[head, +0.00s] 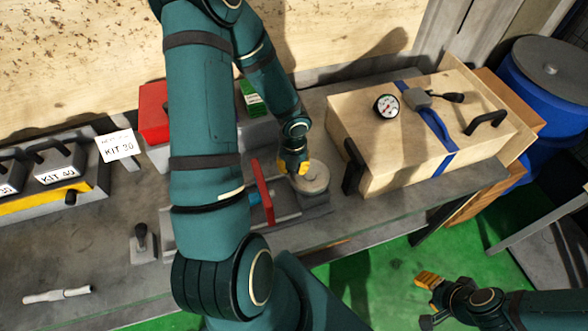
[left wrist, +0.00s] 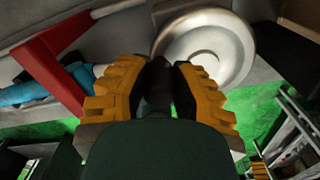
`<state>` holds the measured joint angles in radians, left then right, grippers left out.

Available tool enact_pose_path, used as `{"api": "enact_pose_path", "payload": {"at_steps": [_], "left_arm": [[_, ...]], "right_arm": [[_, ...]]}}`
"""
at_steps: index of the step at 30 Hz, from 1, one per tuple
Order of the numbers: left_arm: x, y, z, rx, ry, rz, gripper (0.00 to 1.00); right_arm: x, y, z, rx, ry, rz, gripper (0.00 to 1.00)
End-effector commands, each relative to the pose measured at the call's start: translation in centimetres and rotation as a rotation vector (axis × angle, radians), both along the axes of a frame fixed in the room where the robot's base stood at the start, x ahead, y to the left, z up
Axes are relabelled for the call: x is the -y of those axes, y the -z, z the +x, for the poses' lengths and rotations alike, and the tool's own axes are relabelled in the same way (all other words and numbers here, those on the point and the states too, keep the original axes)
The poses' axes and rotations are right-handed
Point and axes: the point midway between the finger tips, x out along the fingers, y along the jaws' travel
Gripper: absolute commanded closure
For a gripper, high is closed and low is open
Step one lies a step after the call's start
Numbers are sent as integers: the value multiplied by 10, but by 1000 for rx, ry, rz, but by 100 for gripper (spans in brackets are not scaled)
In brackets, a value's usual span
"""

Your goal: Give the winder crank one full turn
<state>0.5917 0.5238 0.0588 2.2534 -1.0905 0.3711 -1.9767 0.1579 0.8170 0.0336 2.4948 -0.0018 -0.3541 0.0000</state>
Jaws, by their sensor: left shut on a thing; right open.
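The winder is a pale round metal disc (head: 314,180) on a grey base at the front of the bench. It shows large at the top of the left wrist view (left wrist: 208,45). My left gripper (head: 291,168) reaches down to the disc's left edge. Its yellow fingers (left wrist: 159,92) are shut on a dark upright crank handle (left wrist: 159,75) beside the disc's rim. In the head view the gripper hides the handle. My right gripper (head: 428,298) is open and empty, low at the right, away from the bench.
A red upright plate (head: 262,192) stands just left of the disc. A wooden case (head: 400,135) with a blue strap and gauge is to the right. A blue drum (head: 548,85) stands beyond it. A red box (head: 153,112) and labelled kit weights (head: 58,165) are left.

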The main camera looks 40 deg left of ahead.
Motion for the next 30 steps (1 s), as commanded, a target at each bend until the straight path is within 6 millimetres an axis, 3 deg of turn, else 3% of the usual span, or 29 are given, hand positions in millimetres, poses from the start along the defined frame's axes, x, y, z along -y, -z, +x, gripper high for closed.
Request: {"api": "enact_pose_path", "payload": {"at_steps": [30], "left_arm": [[-10,1,42,2,926,-2,100]], "right_arm": [[0,0,0,0,0,0,56]]}}
